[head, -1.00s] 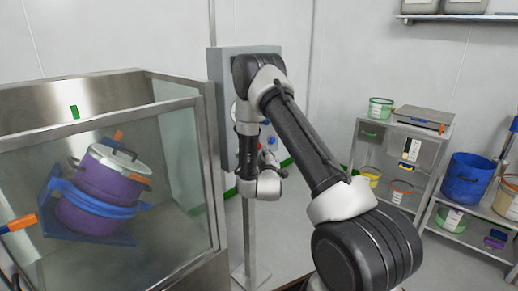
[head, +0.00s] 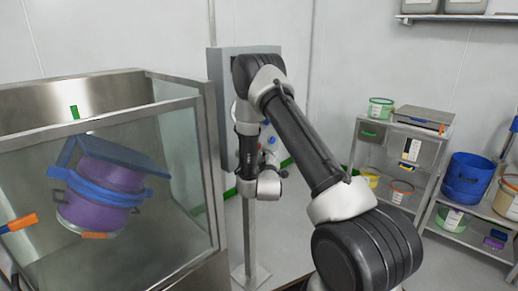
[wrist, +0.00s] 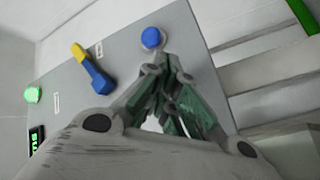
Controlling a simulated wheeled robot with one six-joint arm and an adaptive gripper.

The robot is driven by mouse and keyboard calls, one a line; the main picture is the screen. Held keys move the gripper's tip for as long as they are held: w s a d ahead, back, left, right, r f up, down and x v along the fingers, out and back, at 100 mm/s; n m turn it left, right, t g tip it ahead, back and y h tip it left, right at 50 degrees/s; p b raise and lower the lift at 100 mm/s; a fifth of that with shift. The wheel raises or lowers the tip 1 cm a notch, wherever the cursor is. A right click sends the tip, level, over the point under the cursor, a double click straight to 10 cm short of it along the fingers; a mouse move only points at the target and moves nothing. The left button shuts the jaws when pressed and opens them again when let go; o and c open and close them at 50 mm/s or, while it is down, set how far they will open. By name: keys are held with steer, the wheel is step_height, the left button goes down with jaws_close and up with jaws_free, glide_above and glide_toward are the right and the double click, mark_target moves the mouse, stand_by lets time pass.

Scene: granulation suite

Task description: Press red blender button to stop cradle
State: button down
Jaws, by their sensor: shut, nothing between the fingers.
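The grey control panel (head: 226,62) stands on a post right of the blender, largely behind my arm in the head view. In the wrist view the panel (wrist: 125,55) carries a blue button (wrist: 151,38), a blue-and-yellow switch (wrist: 92,70) and a lit green button (wrist: 32,95). No red button can be made out for certain; part of the panel is hidden by my gripper. My gripper (wrist: 168,70) is shut and empty, its tips close below the blue button in the picture; contact cannot be told. The cradle (head: 112,152) holds a purple drum (head: 95,215), tilted upside down.
The clear-walled blender enclosure (head: 100,122) stands close left of my arm. A shelf rack (head: 398,128) with tubs and a lower shelf with a blue bucket (head: 466,178) stand at the right. Floor between is open.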

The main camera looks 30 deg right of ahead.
steer(key=shift+w, duration=0.15)
steer(key=shift+w+a, duration=0.15)
steer(key=shift+w, duration=0.1)
steer(key=shift+w+a, duration=0.15)
steer(key=shift+w, duration=0.3)
stand_by(1.0)
stand_by(0.3)
steer(key=shift+s+d, duration=0.3)
steer(key=shift+s, duration=0.55)
steer(key=shift+s+d, duration=0.3)
steer(key=shift+s, duration=0.5)
steer(key=shift+s+d, duration=0.25)
steer(key=shift+s, duration=0.55)
steer(key=shift+s+d, duration=0.3)
steer(key=shift+s, duration=0.5)
